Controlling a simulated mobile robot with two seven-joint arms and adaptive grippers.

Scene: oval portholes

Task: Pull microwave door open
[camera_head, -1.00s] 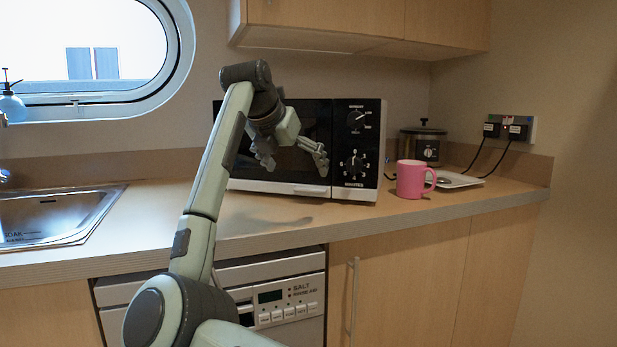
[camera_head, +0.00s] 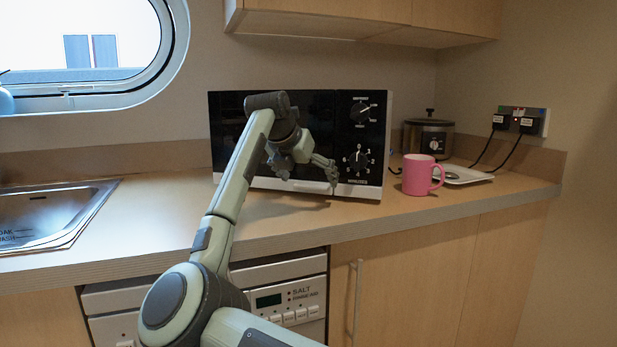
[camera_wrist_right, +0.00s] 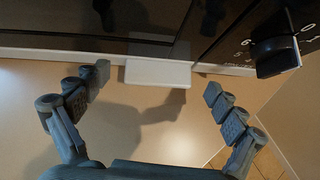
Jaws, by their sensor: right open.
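The black microwave (camera_head: 228,125) stands on the counter with its door shut and its knob panel at the right. A small white handle tab (camera_wrist_right: 158,72) sits at the door's bottom edge, near the panel; in the head view it is partly behind my fingers. My right gripper (camera_head: 306,172) is open and empty in front of the lower door. In the right wrist view, its fingers (camera_wrist_right: 157,82) lie to either side of the handle tab, with clear gaps. Whether any finger touches the door, I cannot tell. My left gripper is out of view.
A pink mug (camera_head: 416,176) stands right of the microwave, near a white tray (camera_head: 462,175) and a dark metal pot (camera_head: 428,138). A sink (camera_head: 45,215) is at the left. Wall cabinets (camera_head: 330,18) hang above. The counter (camera_head: 150,215) between sink and microwave is clear.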

